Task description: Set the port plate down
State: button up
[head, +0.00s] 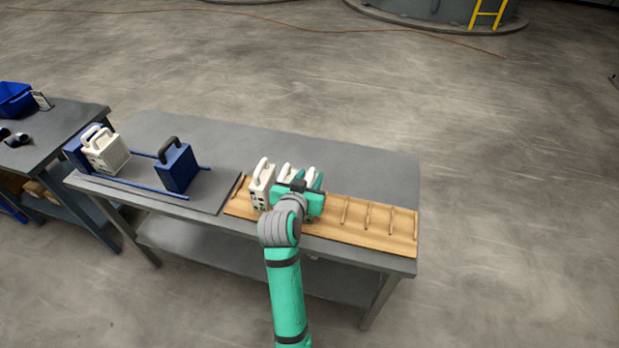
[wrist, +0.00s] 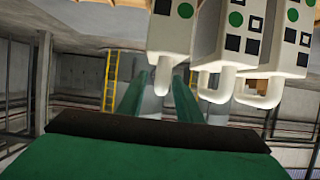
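The white port plate (wrist: 175,28) has a green dot and dark squares on its edge and a loop handle. In the wrist view, which is upside down, its handle lies between the fingers of my gripper (wrist: 160,82). In the head view my gripper (head: 314,186) is at the right end of a row of white plates and mostly covers this plate. Its lower edge is out of the wrist view, so I cannot tell whether it touches the rack.
Two similar white plates, one at the left (head: 262,184) and one in the middle (head: 285,172), stand close beside it. The wooden rack (head: 385,240) has empty slots to the right. Left on the bench (head: 360,173) is a press with blue rails and a blue end plate (head: 176,168).

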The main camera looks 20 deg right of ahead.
jog(key=shift+r, duration=0.1)
jog(key=shift+r, duration=0.1)
jog(key=v, duration=1.2)
jog(key=s+a+f+n+t+y, duration=0.1)
jog(key=s+a+f+n+y, duration=0.25)
jog(key=s+f, duration=0.4)
jog(key=s+a+f+n+t+y, duration=0.25)
jog(key=s+a+f, duration=0.3)
jog(key=f, duration=0.35)
jog(key=s+a+r, duration=0.1)
jog(key=s+a, duration=0.1)
jog(key=s, duration=0.9)
jog(key=s+a+r+y, duration=0.1)
jog(key=s+a, duration=0.1)
jog(key=s, duration=1)
jog(key=shift+a+n+t+y, duration=0.2)
jog(key=shift+n+t+y, duration=0.1)
jog(key=shift+n+t, duration=0.1)
